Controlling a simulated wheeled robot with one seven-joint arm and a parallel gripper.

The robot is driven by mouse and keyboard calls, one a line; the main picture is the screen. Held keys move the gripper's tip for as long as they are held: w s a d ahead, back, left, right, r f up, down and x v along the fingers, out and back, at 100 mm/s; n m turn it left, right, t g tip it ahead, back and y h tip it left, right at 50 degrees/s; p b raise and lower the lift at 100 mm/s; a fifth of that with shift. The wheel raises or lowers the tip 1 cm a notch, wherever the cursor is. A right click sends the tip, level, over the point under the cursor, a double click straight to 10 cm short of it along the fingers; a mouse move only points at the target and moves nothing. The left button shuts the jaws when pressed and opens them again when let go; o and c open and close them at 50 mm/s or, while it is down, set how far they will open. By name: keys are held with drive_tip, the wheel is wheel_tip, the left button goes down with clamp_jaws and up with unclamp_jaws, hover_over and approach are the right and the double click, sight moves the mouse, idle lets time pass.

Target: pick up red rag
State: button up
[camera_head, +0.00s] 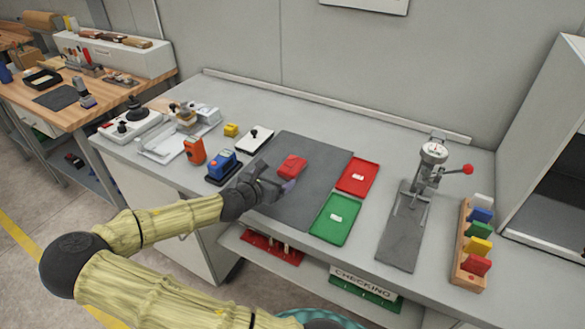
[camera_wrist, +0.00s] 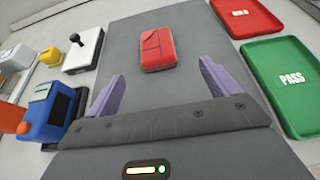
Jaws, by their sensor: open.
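The red rag (camera_head: 292,167) is a small folded block lying on the dark grey mat (camera_head: 310,153) on the bench. In the wrist view the rag (camera_wrist: 157,47) lies flat ahead of my gripper, roughly centred between the fingers and beyond their tips. My gripper (camera_head: 275,177) is just left of and in front of the rag in the head view. Its two purple fingers (camera_wrist: 158,80) are spread wide with nothing between them. From these views I cannot tell the exact height of the fingers above the mat.
Right of the mat lie a red tray (camera_head: 358,177) and a green PASS tray (camera_head: 335,219). A blue device (camera_head: 222,166) and an orange device (camera_head: 194,149) stand to the left. A dial gauge stand (camera_head: 432,155) and a block rack (camera_head: 470,247) are farther right.

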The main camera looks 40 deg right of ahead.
sight(290, 167)
drive_tip(key=p+x, duration=0.1)
drive_tip(key=x, duration=0.7)
drive_tip(key=shift+w+d+f, duration=0.1)
drive_tip(key=shift+w+d, duration=0.15)
drive_tip(key=shift+w, duration=0.15)
drive_tip(key=shift+w+d+f, duration=0.1)
drive_tip(key=shift+w+d, duration=0.05)
drive_tip(key=shift+d, duration=0.05)
drive_tip(key=p+x, duration=0.1)
drive_tip(key=x, duration=0.3)
drive_tip(key=shift+w+d, duration=0.1)
drive_tip(key=shift+d, duration=0.1)
drive_tip(key=shift+w+f, duration=0.15)
